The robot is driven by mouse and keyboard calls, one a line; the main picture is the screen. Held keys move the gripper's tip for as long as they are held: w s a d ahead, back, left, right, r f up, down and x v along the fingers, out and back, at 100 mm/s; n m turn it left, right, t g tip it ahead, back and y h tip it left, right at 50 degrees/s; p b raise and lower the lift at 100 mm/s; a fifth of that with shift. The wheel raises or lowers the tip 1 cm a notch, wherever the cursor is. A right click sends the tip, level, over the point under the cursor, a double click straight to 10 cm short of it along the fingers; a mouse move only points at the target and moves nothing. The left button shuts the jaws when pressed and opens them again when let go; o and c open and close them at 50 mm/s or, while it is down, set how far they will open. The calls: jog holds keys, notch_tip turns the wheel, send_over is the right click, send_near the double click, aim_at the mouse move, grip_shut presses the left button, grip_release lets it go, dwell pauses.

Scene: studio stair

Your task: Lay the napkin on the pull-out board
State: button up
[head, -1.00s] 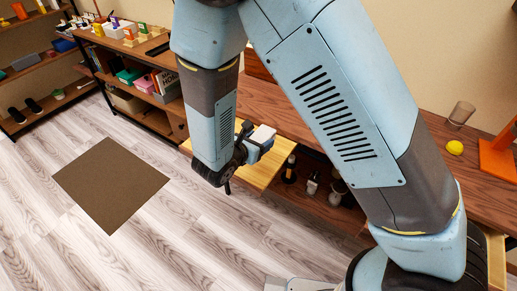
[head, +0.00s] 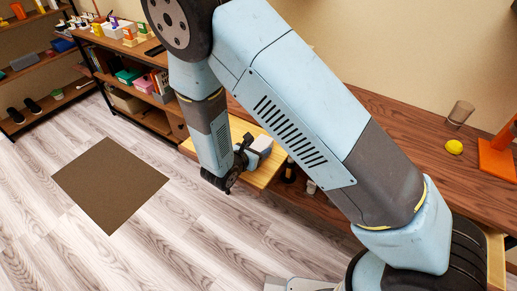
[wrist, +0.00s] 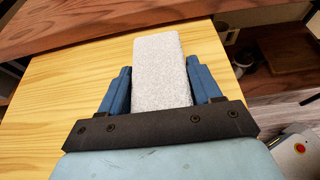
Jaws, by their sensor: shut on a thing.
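The napkin (wrist: 160,75) is a pale grey-white folded block in the wrist view. My gripper (wrist: 161,85) is shut on it, with a blue finger at each side. In the head view the napkin (head: 262,145) shows as a small white patch at my gripper (head: 254,157). The pull-out board (wrist: 70,85) is light yellow wood and fills much of the wrist view beneath the napkin. In the head view the board (head: 268,171) juts out from the dark wooden counter. I cannot tell whether the napkin touches the board.
The brown counter (head: 398,122) holds a glass (head: 460,114), a yellow lemon (head: 454,147) and an orange stand (head: 497,160). Dark bottles (head: 289,171) stand below, right of the board. A brown mat (head: 110,184) lies on open floor at left.

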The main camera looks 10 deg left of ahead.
jog(key=o, duration=1.1)
jog(key=v, duration=1.2)
